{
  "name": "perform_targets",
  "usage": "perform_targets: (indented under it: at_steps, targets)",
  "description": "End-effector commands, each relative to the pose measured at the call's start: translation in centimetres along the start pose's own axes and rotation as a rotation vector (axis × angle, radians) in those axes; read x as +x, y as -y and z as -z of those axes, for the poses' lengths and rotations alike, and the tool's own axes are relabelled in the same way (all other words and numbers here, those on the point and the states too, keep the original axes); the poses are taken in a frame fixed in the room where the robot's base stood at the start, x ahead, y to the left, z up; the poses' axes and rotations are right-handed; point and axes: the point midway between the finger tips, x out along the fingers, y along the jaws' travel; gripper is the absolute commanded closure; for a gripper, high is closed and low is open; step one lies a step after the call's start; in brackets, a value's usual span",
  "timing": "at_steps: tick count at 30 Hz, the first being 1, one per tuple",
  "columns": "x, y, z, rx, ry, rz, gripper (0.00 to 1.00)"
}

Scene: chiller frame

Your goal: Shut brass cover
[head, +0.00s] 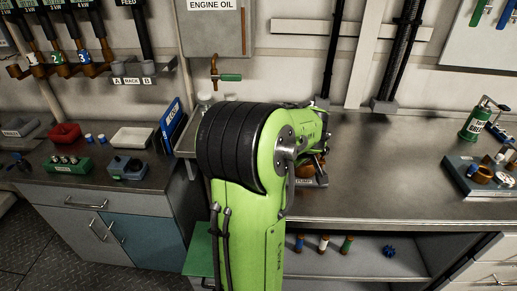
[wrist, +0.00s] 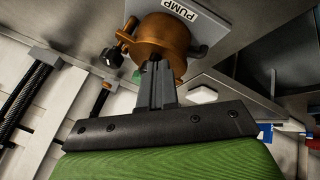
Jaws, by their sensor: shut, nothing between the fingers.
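A round brass-coloured body (wrist: 160,40) sits on a plate marked PUMP (wrist: 198,20) in the wrist view. A dark knob (wrist: 112,55) shows at its side. I cannot tell which part is the cover or how far it stands open. My gripper (wrist: 154,68) is shut and empty, with its fingertips at the lower edge of the brass body. I cannot tell whether they touch it. In the head view the brass body (head: 306,168) is mostly hidden behind my green arm, and the fingertips are hidden.
A copper tap with a green handle (head: 230,77) hangs below the engine oil tank (head: 222,30). Black hoses (head: 398,55) run up the wall. The bench (head: 400,190) between is clear.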

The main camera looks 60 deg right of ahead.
Motion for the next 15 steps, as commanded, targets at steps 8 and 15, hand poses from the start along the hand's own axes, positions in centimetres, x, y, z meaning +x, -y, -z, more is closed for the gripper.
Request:
perform_targets:
  at_steps: [8,15]
  targets:
    - [0.5,-1.0,-0.3,-0.017,-0.007,0.009,1.0]
    - [0.6,-1.4,-0.3,-0.016,-0.007,0.008,1.0]
